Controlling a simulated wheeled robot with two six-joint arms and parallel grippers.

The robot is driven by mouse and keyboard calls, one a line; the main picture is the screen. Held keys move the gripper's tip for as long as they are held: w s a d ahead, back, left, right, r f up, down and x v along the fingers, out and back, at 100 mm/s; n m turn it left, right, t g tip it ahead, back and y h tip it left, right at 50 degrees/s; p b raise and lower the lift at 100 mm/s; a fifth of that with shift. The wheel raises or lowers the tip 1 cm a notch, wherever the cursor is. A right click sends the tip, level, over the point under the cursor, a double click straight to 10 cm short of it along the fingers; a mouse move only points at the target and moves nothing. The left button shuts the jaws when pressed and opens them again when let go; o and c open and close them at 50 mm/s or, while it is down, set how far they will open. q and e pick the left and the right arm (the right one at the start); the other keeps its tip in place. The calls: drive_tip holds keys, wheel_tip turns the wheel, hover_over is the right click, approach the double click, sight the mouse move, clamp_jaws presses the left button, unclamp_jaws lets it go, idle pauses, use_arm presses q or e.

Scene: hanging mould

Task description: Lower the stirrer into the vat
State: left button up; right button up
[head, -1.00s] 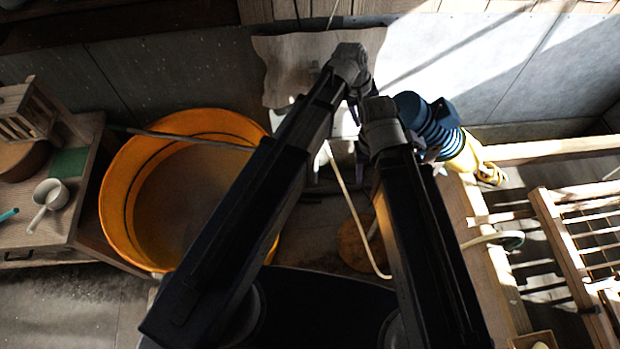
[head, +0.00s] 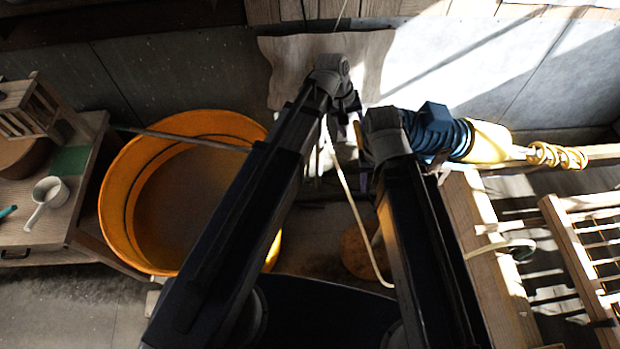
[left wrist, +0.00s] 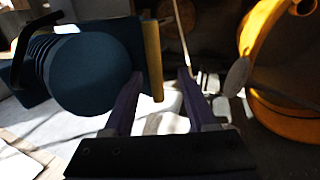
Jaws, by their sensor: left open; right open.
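The stirrer, with a ribbed dark blue body (head: 440,135), a yellow section and a coiled end, lies sideways in the head view, its coil pointing right. Its blue body also fills the left of the left wrist view (left wrist: 95,68). The orange vat (head: 118,205) is left of my arms, well apart from the stirrer; part of it shows at right in the left wrist view (left wrist: 262,45). My left gripper (left wrist: 160,95) is open beside the blue body, a yellow edge showing beyond its fingers. My right gripper (head: 366,150) is near the stirrer's blue end; its fingers are mostly hidden.
A grey pole (head: 185,137) crosses the vat's rim. A pale hose (head: 350,200) hangs between my arms. A side table (head: 85,190) with a white ladle (head: 50,192) stands at left. Wooden racks (head: 575,245) stand at right.

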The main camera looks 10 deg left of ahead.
use_arm(q)
drive_tip(key=s+a+f+m+y+b, duration=0.2)
drive_tip(key=s+a+m, duration=0.1)
drive_tip(key=s+a, duration=0.5)
drive_tip(key=s+f+m+y+b, duration=0.1)
drive_tip(key=s+f+b, duration=0.1)
drive_tip(key=f+b, duration=0.3)
drive_tip(key=s+a+f+m+g+y+b, duration=0.1)
drive_tip(key=s+f+b, duration=0.1)
drive_tip(key=f+b, duration=0.4)
drive_tip(key=shift+s+a+f+b, duration=0.15)
drive_tip(key=shift+s+f+b, duration=0.15)
drive_tip(key=shift+f, duration=0.1)
use_arm(e)
wheel_tip(320, 180, down, 13)
drive_tip(key=shift+r, duration=0.2)
use_arm(q)
drive_tip(key=shift+c, duration=0.3)
